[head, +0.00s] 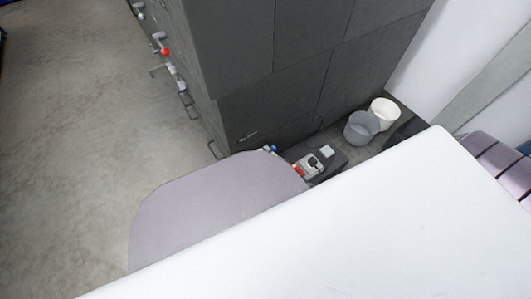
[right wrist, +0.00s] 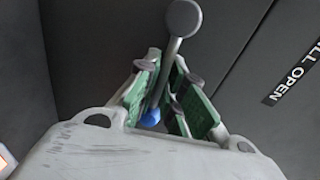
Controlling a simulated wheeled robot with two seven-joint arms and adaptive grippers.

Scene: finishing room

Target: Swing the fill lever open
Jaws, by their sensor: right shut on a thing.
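In the right wrist view the fill lever is a grey rod (right wrist: 168,62) running from a round grey hub (right wrist: 184,18) at the top to a blue knob (right wrist: 150,118). My right gripper (right wrist: 164,78) has its green-padded fingers closed around the rod, with the knob on the palm side. A white-lettered label, partly cut off and ending in "LL OPEN" (right wrist: 293,78), is on the dark panel to the right. In the head view my own arm covers hide most of the lever and gripper. My left gripper is not in view.
A tall dark grey cabinet (head: 230,50) has several handles and a red knob (head: 165,52) along its left side. A grey bucket (head: 361,128) and a white bucket (head: 384,113) stand beside it at right. The concrete floor (head: 70,120) at left is clear.

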